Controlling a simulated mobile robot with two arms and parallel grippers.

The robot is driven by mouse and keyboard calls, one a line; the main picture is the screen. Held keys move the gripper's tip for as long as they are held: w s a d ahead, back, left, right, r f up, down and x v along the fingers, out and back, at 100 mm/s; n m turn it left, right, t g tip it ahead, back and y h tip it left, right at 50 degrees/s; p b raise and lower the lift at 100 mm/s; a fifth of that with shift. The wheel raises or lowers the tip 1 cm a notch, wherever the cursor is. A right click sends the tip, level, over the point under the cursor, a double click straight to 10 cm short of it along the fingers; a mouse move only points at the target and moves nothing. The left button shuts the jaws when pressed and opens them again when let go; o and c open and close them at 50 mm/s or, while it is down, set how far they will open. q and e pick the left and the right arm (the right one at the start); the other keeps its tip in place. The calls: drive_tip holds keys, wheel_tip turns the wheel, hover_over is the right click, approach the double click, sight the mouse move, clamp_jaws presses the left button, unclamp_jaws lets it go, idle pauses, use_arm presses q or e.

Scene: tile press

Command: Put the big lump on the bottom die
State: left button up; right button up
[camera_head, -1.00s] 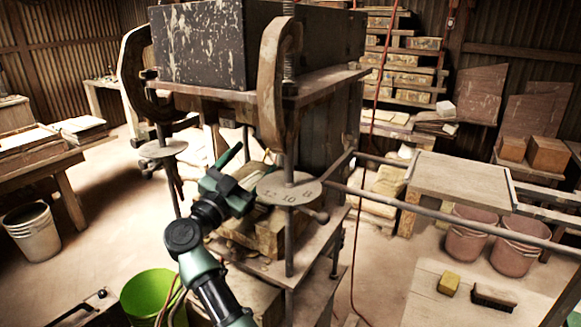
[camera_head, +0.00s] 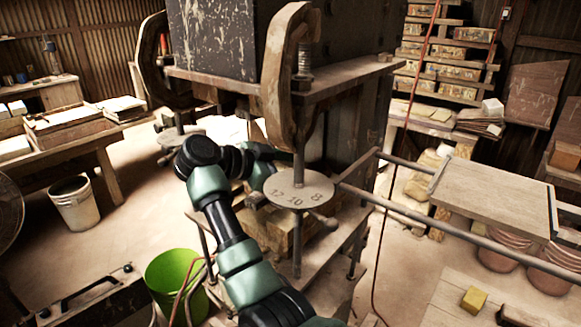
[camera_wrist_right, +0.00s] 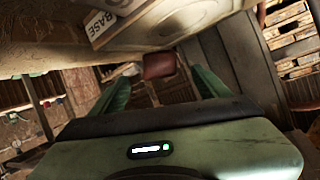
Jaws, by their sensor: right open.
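My right arm (camera_head: 235,245) rises from the bottom of the head view and bends at the press. Its gripper is mostly hidden there behind the arm and the press's round plate. In the right wrist view my right gripper (camera_wrist_right: 158,82) is open, its two green fingers apart. A reddish-brown piece (camera_wrist_right: 158,65) shows between and beyond the fingertips; I cannot tell whether it is the big lump or whether it touches them. A pale slab with a round outline and a "BASE" label (camera_wrist_right: 100,24) is close above; I cannot tell whether it is the bottom die. My left gripper is not in view.
The dark press block (camera_head: 213,40), its curved clamps (camera_head: 290,70) and the numbered round plate (camera_head: 299,190) crowd the arm. A bar runs right to a wooden board (camera_head: 490,195). A lime-green bucket (camera_head: 174,283) stands low left, a yellow block (camera_head: 474,300) lower right.

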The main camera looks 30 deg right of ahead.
sight(316, 171)
drive_tip(key=p+x, duration=0.1)
drive_tip(key=x, duration=0.4)
drive_tip(key=shift+d+r, duration=0.1)
drive_tip(key=shift+d, duration=0.05)
drive_tip(key=shift+d+f+p, duration=0.3)
drive_tip(key=shift+d+p, duration=0.05)
drive_tip(key=shift+d, duration=0.15)
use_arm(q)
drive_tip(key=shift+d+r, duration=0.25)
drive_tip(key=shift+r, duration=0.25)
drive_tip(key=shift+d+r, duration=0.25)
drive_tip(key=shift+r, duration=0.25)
use_arm(e)
drive_tip(key=shift+w, duration=0.1)
drive_tip(key=shift+c, duration=1.2)
clamp_jaws()
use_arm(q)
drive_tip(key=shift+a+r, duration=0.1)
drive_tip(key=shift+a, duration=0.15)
